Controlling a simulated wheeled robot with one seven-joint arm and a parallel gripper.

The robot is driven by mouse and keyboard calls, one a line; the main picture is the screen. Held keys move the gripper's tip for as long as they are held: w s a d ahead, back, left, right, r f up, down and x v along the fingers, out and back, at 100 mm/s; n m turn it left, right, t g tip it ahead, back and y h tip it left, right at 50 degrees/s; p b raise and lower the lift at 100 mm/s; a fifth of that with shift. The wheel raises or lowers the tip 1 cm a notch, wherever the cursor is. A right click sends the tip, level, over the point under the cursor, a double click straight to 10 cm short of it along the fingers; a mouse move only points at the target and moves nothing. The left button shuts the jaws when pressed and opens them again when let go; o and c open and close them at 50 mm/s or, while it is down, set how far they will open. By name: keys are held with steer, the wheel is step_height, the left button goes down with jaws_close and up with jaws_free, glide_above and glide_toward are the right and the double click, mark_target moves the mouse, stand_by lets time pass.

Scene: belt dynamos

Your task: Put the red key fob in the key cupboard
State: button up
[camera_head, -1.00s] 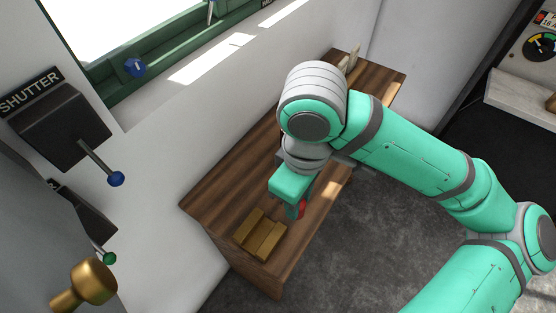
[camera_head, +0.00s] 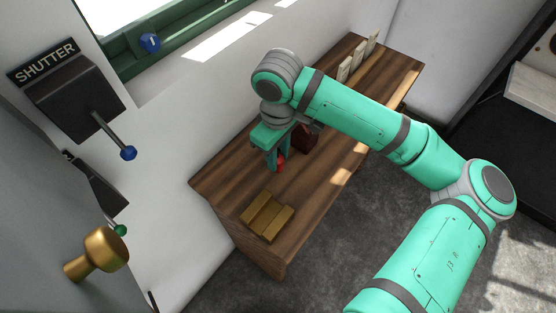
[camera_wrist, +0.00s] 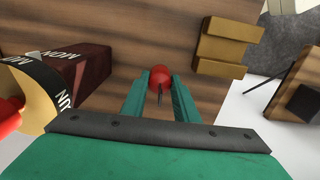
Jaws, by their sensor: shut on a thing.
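The red key fob (camera_head: 281,162) is between the fingers of my gripper (camera_head: 275,167), over the wooden bench. In the wrist view the fob (camera_wrist: 160,74) shows as a rounded red end with a thin dark piece, between the two green fingertips (camera_wrist: 160,82). The gripper is shut on it. I cannot tell how high the fob is above the bench. No key cupboard can be made out for certain; a grey panel with a brass knob (camera_head: 106,249) stands at the lower left in the head view.
The wooden bench (camera_head: 225,180) runs along the white wall. A stepped brass-coloured block (camera_head: 267,217) lies near its front end. A dark red box (camera_head: 305,140) stands close to my gripper. Cards (camera_head: 350,65) stand at the far end. Shutter levers (camera_head: 128,153) project at left.

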steer(key=shift+w+f, duration=0.15)
steer(key=shift+f, duration=0.75)
steer(key=shift+w+f, duration=0.15)
steer(key=shift+f, duration=0.75)
steer(key=shift+f, duration=0.1)
steer(key=o, duration=1.1)
